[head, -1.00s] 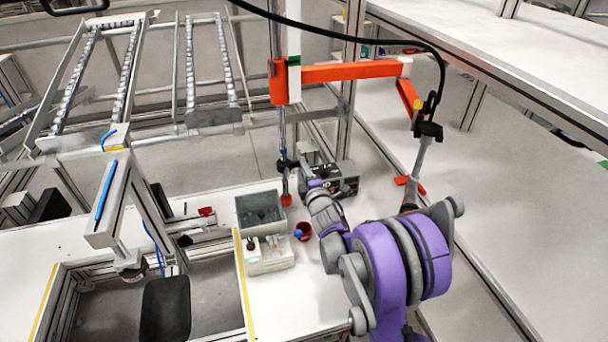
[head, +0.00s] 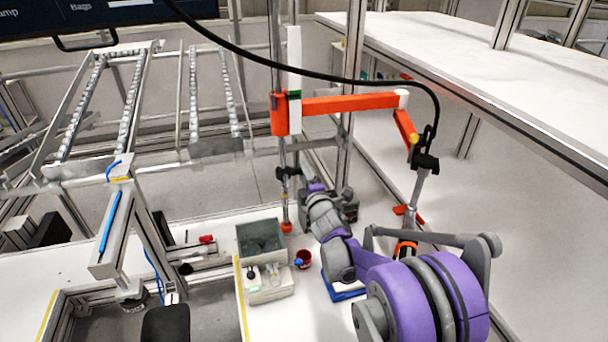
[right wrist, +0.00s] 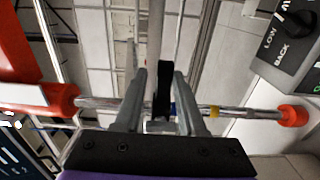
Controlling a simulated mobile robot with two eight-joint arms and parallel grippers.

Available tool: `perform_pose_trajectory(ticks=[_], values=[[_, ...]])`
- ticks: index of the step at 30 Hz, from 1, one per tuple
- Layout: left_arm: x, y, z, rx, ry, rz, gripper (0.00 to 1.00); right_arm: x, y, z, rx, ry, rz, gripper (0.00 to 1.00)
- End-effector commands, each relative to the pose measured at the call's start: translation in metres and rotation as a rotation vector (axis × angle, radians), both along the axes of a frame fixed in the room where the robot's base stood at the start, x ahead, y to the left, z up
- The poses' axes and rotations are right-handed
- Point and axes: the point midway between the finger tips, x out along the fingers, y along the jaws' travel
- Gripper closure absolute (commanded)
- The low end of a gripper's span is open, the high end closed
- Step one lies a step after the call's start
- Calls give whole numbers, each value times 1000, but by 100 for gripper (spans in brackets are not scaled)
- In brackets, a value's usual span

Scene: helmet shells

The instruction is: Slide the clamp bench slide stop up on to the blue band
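The slide stop is a black clamp (head: 287,172) on the upright metal rod (head: 283,152), below the orange arm. In the right wrist view the rod (right wrist: 245,113) runs sideways, and the black stop (right wrist: 163,88) stands between the fingers. A little of the blue band (right wrist: 173,108) shows right beside it, on the foot side; the rest is hidden. My left gripper is out of view.
An orange foot (head: 286,227) ends the rod. A control box (right wrist: 290,45) sits beside the rod. A yellow band (right wrist: 214,111) lies lower on the rod.

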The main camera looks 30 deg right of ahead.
Motion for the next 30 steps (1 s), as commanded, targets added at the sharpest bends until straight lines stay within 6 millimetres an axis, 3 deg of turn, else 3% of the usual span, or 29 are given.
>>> perform_pose_trajectory(ticks=[11, 24, 30], values=[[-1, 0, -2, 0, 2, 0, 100, -5, 1, -2, 0, 2, 0, 62], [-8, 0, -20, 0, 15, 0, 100, -81, 19, -3, 0, 3, -1, 62], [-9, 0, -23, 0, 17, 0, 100, -101, 24, -2, -1, 2, -1, 62]])
